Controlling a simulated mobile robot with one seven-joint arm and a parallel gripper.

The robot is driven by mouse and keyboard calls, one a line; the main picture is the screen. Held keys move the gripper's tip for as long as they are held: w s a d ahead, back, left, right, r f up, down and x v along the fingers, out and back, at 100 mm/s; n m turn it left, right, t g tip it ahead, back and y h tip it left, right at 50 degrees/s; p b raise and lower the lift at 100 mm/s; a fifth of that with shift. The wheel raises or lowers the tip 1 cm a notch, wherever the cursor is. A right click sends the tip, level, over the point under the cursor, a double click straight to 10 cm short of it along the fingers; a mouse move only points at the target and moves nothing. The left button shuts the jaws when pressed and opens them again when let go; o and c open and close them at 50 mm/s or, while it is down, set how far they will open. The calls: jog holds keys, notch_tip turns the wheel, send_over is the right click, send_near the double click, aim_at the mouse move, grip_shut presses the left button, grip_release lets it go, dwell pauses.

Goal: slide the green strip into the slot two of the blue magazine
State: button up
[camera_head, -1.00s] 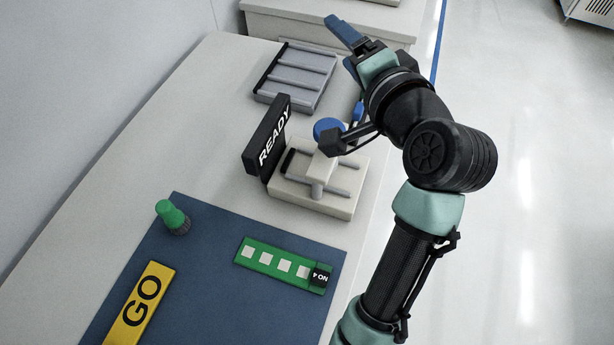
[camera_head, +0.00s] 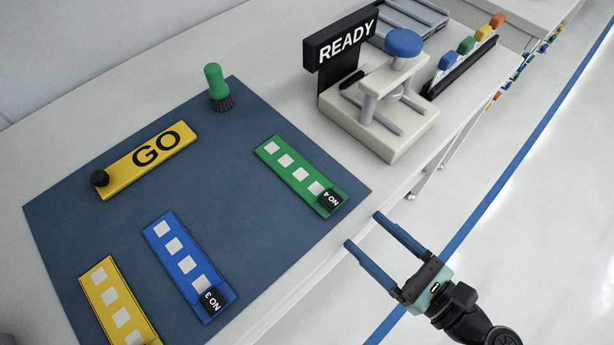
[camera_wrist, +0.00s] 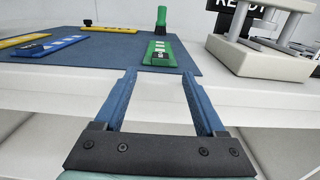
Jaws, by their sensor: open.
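The green strip (camera_head: 298,176) lies flat on the dark blue mat, with white squares along it and a black "NO 4" tag (camera_head: 330,199) at its end toward the table's front edge. It also shows in the wrist view (camera_wrist: 160,47), ahead of the fingers. My gripper (camera_head: 364,229) is open and empty, just off the front edge, its two blue fingers pointing toward the tagged end. It is apart from the strip; the wrist view shows a gap between the fingertips (camera_wrist: 160,76) and the strip. I cannot make out a blue magazine with slots.
A blue strip (camera_head: 185,262), a yellow strip (camera_head: 119,306), a yellow GO bar (camera_head: 150,158) and a green-handled brush (camera_head: 217,88) are on the mat (camera_head: 235,240). A beige fixture (camera_head: 385,125) with a READY sign (camera_head: 347,42) stands right. Coloured blocks (camera_head: 466,46) line a dark rail behind.

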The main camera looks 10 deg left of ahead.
aim_at(338, 207)
jog(key=x, duration=0.7)
jog(key=shift+w+a, duration=0.2)
jog(key=shift+a, duration=0.1)
grip_shut()
